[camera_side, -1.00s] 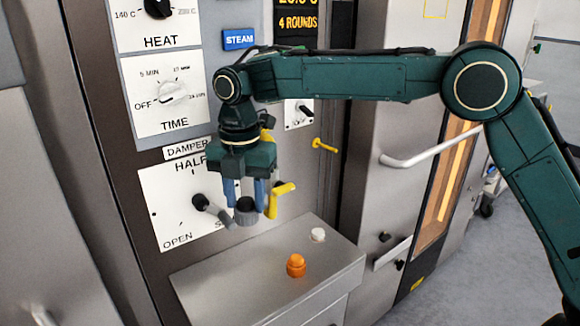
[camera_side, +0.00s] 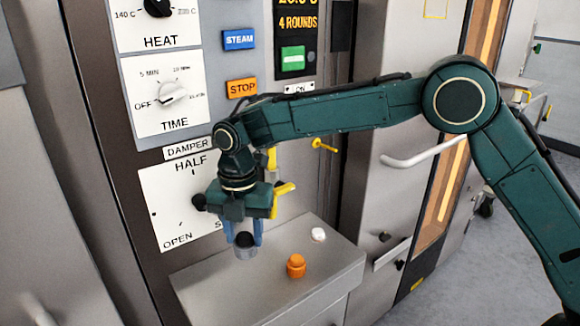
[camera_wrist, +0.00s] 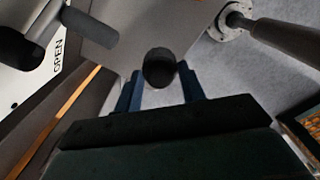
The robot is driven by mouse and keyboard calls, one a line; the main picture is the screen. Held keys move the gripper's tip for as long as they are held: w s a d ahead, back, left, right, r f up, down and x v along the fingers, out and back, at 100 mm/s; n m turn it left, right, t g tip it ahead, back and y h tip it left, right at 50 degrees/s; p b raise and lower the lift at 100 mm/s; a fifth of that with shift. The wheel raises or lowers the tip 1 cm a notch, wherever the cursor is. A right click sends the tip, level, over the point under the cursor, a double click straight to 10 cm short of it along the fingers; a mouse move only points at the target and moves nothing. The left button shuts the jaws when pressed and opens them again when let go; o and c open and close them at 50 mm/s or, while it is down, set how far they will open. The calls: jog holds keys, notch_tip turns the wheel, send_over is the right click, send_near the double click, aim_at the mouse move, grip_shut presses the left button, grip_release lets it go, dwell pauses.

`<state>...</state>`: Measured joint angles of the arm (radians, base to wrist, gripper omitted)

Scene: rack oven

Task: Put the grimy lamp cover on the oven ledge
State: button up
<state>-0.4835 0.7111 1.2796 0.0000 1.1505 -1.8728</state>
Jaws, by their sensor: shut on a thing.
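The grimy lamp cover (camera_side: 246,251) is a dark grey, rounded piece held at the tips of my gripper (camera_side: 245,238). It also shows in the wrist view as a dark round shape (camera_wrist: 159,69) between the blue fingers. My gripper is shut on it and points down. The oven ledge (camera_side: 215,285) is the flat grey metal top below and around it. The lamp cover appears low over the left back part of the ledge. I cannot tell whether it touches the surface.
An orange knob-like piece (camera_side: 296,266) and a small white piece (camera_side: 318,235) stand on the ledge, right of my gripper. The damper panel (camera_side: 170,215) with its lever is close behind my gripper. The ledge's front left is clear.

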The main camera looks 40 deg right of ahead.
notch_tip(320, 180, down, 8)
jog(key=shift+r, duration=0.1)
jog(key=shift+f, duration=2.1)
jog(key=shift+f, duration=0.1)
jog(key=o, duration=1.1)
notch_tip(320, 180, up, 11)
jog(key=shift+r, duration=0.6)
